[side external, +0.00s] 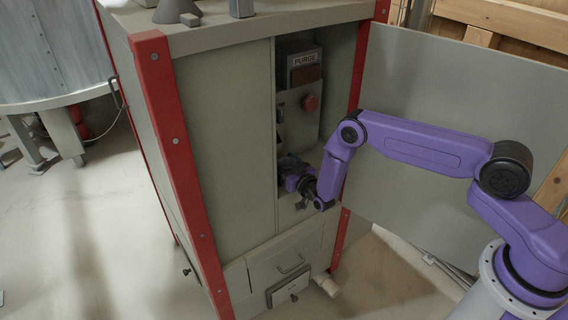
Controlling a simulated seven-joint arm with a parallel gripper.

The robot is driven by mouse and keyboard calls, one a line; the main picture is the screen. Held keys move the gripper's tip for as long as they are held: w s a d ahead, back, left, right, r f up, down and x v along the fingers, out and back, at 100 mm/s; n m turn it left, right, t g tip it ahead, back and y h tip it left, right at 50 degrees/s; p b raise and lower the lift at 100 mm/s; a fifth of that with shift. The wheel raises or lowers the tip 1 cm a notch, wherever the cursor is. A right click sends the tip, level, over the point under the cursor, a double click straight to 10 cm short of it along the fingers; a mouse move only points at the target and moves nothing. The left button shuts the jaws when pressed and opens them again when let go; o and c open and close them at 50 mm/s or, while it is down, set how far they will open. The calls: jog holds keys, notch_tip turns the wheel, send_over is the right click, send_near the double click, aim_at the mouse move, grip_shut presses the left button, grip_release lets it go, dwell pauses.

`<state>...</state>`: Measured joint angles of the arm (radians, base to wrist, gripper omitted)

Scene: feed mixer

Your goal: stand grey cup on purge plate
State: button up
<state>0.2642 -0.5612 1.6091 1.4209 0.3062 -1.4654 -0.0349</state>
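My gripper (290,172) reaches into the open bay of the cabinet, low in the opening and below the PURGE sign (305,60). Its fingers are dark, small and partly hidden by the cabinet's front panel and my wrist. I cannot tell whether they are open or shut, or whether they hold anything. I cannot make out the grey cup. I cannot make out the purge plate either; the lower inside of the bay is in shadow and partly blocked by my arm.
The cabinet (225,150) has red corner posts (175,140) and a wide open door (460,95) behind my arm. A grey cone (176,12) stands on the cabinet's top.

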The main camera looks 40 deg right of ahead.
jog(key=shift+o, duration=1.3)
jog(key=shift+r, duration=0.15)
jog(key=s, duration=1.2)
